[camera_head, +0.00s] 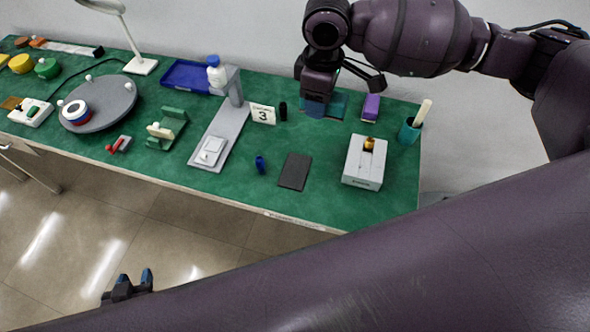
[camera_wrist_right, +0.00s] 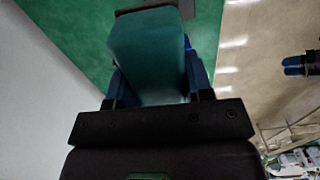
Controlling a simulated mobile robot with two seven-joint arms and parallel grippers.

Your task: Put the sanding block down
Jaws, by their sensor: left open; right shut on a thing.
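My right gripper (camera_head: 316,108) is above the back right part of the green table, near the wall. In the right wrist view it is shut on a teal block (camera_wrist_right: 150,60), taken to be the sanding block, which sits between the blue fingers. In the head view the gripper largely covers the block, and a flat teal patch (camera_head: 338,105) shows beside it. I cannot tell whether the block touches the table. My left gripper (camera_head: 127,283) is open and empty, low over the floor in front of the table.
A white box (camera_head: 364,163) and a dark pad (camera_head: 295,171) lie nearer the front.

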